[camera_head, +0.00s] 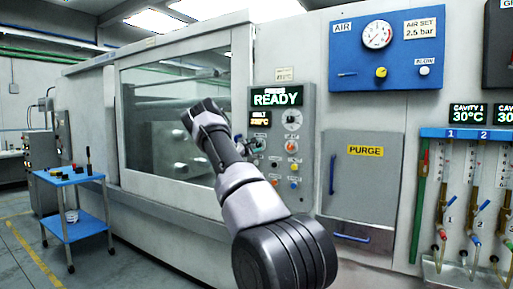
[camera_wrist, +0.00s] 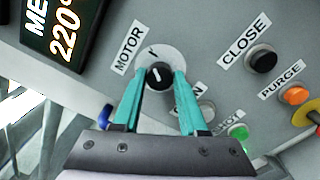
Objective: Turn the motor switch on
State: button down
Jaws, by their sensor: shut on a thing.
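The motor switch (camera_wrist: 158,70) is a black round knob with a white pointer line, on a pale round plate beside the MOTOR label (camera_wrist: 128,46). The pointer is close to upright in the wrist view, leaning slightly left. My gripper (camera_wrist: 160,80) has its teal fingers on either side of the knob, shut on it. In the head view my gripper (camera_head: 254,147) is at the left side of the control panel (camera_head: 306,108); my arm and gripper hide the motor switch there.
The CLOSE button (camera_wrist: 261,59), orange PURGE button (camera_wrist: 295,94) and green button (camera_wrist: 239,131) sit to the right. A blue knob (camera_wrist: 106,115) is at lower left, partly hidden by my gripper. The READY display (camera_head: 276,98) is on the panel.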

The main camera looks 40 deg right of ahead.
jog(key=shift+c, duration=2.2)
grip_release()
jog(key=v, duration=1)
jog(key=shift+s+a, duration=0.2)
jog(key=shift+a, duration=0.15)
